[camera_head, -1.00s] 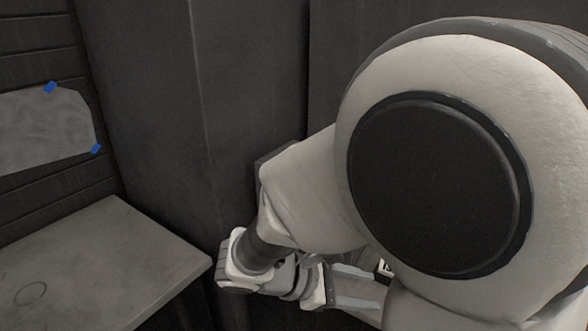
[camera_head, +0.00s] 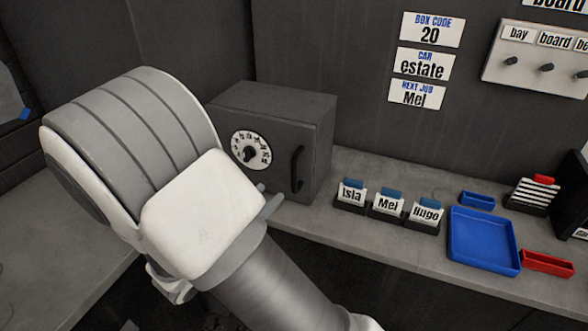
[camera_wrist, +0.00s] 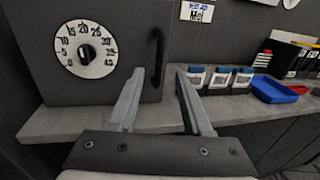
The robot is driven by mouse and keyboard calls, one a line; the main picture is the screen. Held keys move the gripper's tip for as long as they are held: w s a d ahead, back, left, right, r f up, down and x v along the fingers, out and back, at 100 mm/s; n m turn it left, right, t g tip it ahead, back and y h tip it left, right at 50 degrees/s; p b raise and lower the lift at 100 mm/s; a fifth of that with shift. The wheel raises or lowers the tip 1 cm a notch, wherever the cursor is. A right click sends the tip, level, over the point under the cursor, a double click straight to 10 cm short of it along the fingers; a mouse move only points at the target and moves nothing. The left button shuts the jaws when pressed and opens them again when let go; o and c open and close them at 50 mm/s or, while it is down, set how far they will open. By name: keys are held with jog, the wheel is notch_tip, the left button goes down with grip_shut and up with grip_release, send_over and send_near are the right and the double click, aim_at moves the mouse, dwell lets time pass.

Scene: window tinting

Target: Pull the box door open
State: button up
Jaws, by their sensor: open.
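A dark grey box (camera_head: 275,110) stands on the counter against the wall, its door shut. The door carries a white numbered dial (camera_head: 251,150) and a black vertical bar handle (camera_head: 297,168). In the wrist view the dial (camera_wrist: 86,49) is at upper left, and the handle (camera_wrist: 156,58) is near the middle. My gripper (camera_wrist: 160,75) is open and empty, pointing at the door's handle side. The handle's lower part shows between the fingertips; whether they reach around it I cannot tell. In the head view my arm hides most of the gripper.
Right of the box, card holders (camera_head: 388,205) stand on the counter (camera_head: 350,240), then a blue tray (camera_head: 484,240) and a red tray (camera_head: 547,263). Wall signs (camera_head: 431,30) include "BOX CODE 20". Bare counter lies before the card holders.

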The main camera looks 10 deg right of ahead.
aim_at(292, 171)
jog(key=x, duration=1.1)
jog(key=shift+w+d, duration=0.15)
grip_shut()
dwell(0.9)
